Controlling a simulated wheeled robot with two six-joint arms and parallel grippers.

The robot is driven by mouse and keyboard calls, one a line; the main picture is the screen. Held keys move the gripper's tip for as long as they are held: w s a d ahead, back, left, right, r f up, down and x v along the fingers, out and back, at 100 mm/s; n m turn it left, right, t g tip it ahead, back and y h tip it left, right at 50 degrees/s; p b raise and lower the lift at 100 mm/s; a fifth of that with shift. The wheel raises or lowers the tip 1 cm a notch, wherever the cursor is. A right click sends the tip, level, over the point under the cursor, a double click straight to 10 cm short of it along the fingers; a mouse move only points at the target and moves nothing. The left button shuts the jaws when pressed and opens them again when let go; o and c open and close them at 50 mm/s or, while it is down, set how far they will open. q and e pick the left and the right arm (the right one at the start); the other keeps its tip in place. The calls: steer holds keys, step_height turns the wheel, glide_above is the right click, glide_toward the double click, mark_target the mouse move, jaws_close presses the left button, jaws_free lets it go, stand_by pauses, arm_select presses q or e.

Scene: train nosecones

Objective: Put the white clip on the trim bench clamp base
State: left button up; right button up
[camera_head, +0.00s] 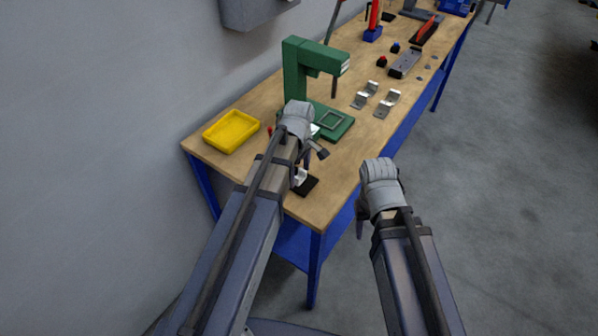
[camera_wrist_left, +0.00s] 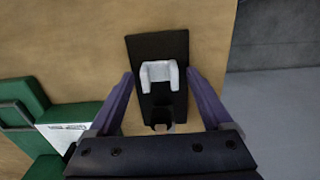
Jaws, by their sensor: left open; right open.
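The white clip (camera_wrist_left: 158,68) is a small U-shaped piece on a black plate (camera_wrist_left: 157,46), which looks like the clamp base, in the left wrist view. In the head view the clip (camera_head: 300,175) and the black plate (camera_head: 308,187) are at the near end of the bench, partly hidden by my left arm. My left gripper (camera_head: 309,160) is open above them, with one finger on each side of the plate and clip in the wrist view. I cannot tell if the fingers touch either. My right gripper (camera_head: 361,220) is open and empty, off the bench's right edge.
A green press (camera_head: 297,70) with a green base stands just beyond my left gripper. A yellow tray (camera_head: 231,131) lies at the bench's left. Metal brackets (camera_head: 387,104) and tools lie farther along. The wooden bench (camera_head: 262,172) meets a wall at left.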

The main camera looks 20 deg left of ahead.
arm_select(q)
step_height(320, 180, up, 12)
steer(key=p, duration=1.1)
steer(key=shift+f, duration=0.15)
steer(key=s+d+m+y, duration=0.1)
steer(key=s+d+m, duration=0.9)
steer(key=s+m, duration=0.4)
steer(key=m, duration=0.3)
steer(key=shift+s+d+m, duration=0.15)
steer(key=shift+d+m, duration=0.1)
steer(key=shift+m, duration=0.15)
steer(key=shift+c, duration=0.3)
